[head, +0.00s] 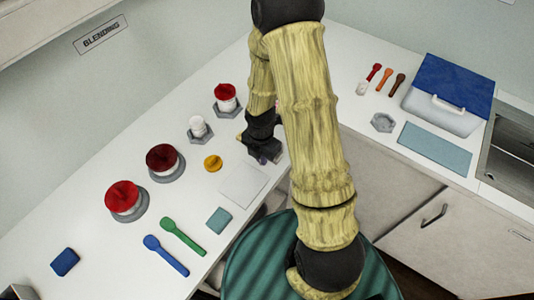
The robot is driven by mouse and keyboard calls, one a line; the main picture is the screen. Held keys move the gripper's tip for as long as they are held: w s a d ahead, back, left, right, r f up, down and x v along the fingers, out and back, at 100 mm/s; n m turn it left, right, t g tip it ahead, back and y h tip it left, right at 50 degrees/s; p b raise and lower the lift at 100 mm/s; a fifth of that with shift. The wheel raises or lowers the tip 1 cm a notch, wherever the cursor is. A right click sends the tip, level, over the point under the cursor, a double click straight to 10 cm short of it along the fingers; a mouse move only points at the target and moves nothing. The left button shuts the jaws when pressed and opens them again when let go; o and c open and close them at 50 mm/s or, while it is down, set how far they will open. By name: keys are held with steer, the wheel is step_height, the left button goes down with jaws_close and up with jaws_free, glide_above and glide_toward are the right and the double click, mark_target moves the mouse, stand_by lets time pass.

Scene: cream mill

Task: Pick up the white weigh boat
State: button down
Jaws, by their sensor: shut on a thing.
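My gripper (264,158) is low over the left counter, behind the forearm in the head view. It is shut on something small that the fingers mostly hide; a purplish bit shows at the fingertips. I cannot tell whether this is the white weigh boat. A flat, pale whitish square (242,186) lies on the counter just in front of the gripper. I cannot tell if it is a boat or a mat.
Red-topped jars (125,197), a white pot (198,126), a yellow disc (213,163), and green (183,236) and blue (166,255) spoons stand or lie left. A blue-lidded box (447,95), blue mat (434,147) and grey hexagonal dish (383,122) are right.

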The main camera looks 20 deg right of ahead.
steer(key=shift+r, duration=0.15)
step_height(320, 180, up, 10)
stand_by(0.3)
steer(key=shift+w, duration=0.1)
stand_by(0.5)
